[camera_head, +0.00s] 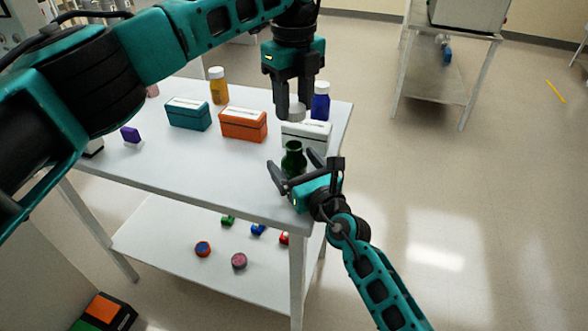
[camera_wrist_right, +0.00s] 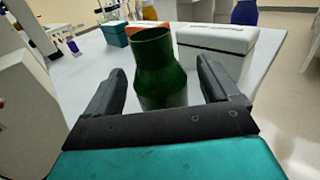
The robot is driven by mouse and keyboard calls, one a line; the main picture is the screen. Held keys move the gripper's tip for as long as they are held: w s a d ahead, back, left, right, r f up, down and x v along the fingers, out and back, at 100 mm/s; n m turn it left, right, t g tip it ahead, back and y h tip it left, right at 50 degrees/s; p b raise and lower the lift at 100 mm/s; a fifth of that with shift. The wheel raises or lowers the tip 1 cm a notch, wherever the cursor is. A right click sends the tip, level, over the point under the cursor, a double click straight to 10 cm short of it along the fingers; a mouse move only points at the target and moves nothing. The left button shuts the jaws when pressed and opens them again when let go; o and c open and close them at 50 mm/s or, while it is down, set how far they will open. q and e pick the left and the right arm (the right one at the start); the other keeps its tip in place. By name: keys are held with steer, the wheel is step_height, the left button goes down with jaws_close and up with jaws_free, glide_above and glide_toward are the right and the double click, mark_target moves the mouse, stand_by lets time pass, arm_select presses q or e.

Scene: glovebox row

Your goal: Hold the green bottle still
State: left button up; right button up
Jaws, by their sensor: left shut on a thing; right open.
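The green bottle (camera_head: 293,160) stands upright on the white table (camera_head: 205,160) near its right front corner. Its mouth is open, with no cap on it. It also shows in the right wrist view (camera_wrist_right: 160,72), where its base is hidden by my gripper. My right gripper (camera_head: 294,164) is open, with one finger on each side of the bottle and visible gaps between. My left gripper (camera_head: 295,112) points down above and behind the bottle. It is shut on a white cap (camera_head: 296,111), held apart from the bottle.
A white box (camera_head: 306,136) stands close behind the bottle, with a blue bottle (camera_head: 320,103) behind it. An orange box (camera_head: 243,125), a teal box (camera_head: 188,115) and an amber bottle (camera_head: 218,88) stand farther left.

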steer(key=shift+w+a, duration=0.15)
steer(key=shift+w, duration=0.1)
steer(key=c, duration=1.5)
arm_select(q)
steer(key=shift+f, duration=2.5)
